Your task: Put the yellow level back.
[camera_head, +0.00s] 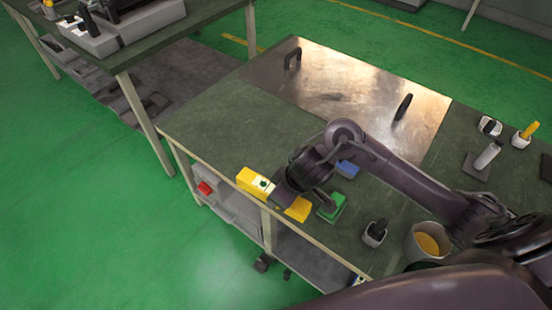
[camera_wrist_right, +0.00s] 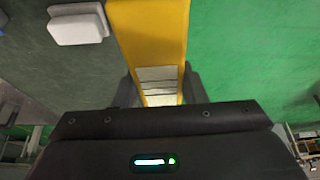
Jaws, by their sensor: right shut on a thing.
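The yellow level (camera_head: 257,182) shows in the head view at the table's near left edge, with part of it hidden by my right gripper. My right gripper (camera_head: 284,195) is shut on the level near its middle. In the right wrist view the level (camera_wrist_right: 150,35) runs up from between the fingers of the right gripper (camera_wrist_right: 160,88), with green floor on its right and the table on its left. I cannot tell whether the level touches the tabletop. My left gripper is not in view.
A green block (camera_head: 332,206) stands close to the right of the level, and a blue block (camera_head: 347,169) lies behind it. A metal plate (camera_head: 345,85) with two dark handles covers the table's back. A bucket (camera_head: 428,243) and small holders stand at the right. The table's left part is clear.

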